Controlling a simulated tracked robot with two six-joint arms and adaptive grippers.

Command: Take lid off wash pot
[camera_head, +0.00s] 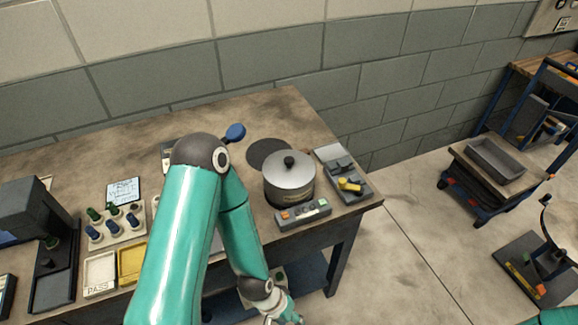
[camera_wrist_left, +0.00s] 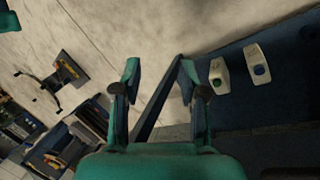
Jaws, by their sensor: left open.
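The wash pot (camera_head: 290,196) stands upright near the right end of the bench, on a grey base with an orange and a green control at its front. Its silver lid (camera_head: 277,172) sits on top, with a round black knob (camera_head: 289,161) in the middle. My left gripper (camera_head: 284,319) is low in front of the bench, below and apart from the pot, and partly cut off by the lower picture edge. In the left wrist view my left gripper (camera_wrist_left: 160,66) is open, with nothing between its fingers. The pot is not in that view. My right gripper is not seen.
A dark round mat (camera_head: 268,153) lies behind the pot. A grey tray (camera_head: 344,174) with a yellow item is close on its right. Bottles in a rack (camera_head: 112,225) stand left of my arm. Two white containers (camera_wrist_left: 219,75) (camera_wrist_left: 257,64) are on the blue lower shelf.

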